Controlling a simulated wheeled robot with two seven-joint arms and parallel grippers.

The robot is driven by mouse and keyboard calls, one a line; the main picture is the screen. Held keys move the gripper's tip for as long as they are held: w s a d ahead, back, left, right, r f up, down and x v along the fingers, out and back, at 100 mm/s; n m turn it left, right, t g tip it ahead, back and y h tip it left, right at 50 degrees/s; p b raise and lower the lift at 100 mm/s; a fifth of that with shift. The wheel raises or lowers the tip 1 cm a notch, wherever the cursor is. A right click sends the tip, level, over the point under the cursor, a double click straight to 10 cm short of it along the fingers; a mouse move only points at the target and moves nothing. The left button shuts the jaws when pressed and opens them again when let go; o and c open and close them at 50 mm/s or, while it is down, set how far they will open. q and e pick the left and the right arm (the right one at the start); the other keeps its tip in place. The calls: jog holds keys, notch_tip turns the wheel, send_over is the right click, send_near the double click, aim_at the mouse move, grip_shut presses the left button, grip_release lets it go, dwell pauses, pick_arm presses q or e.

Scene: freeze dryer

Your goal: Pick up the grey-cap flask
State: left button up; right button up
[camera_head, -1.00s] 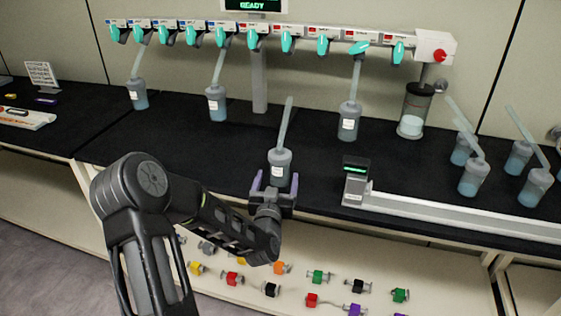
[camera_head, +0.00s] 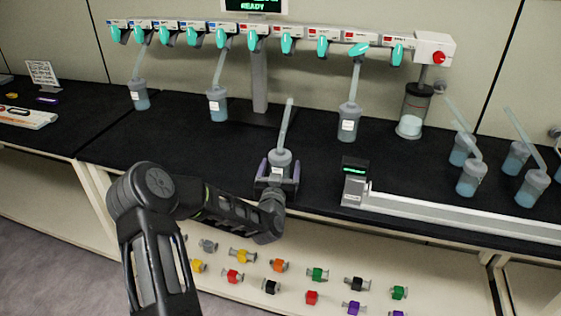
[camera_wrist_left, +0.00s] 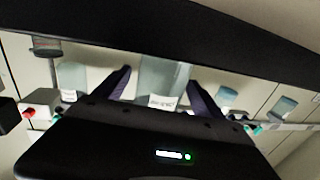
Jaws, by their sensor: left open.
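A flask with a grey cap and a long slanted tube (camera_head: 281,157) stands upright near the front edge of the black bench. My left gripper (camera_head: 279,174) is open, with one finger on each side of this flask's body. In the left wrist view the labelled flask body (camera_wrist_left: 161,80) sits between the two dark fingers (camera_wrist_left: 163,92). I cannot tell whether either finger touches it. The flask's lower part is partly hidden by the gripper. My right gripper is not in view.
Other tubed flasks stand at the back (camera_head: 217,104), (camera_head: 349,122) and on the right (camera_head: 472,178). A device with a green display (camera_head: 355,183) and a long rail lies right of the gripper. Coloured connectors (camera_head: 317,274) lie on the shelf below. The bench left of the flask is clear.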

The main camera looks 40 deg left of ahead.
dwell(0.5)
pick_arm(q)
grip_shut()
dwell(0.7)
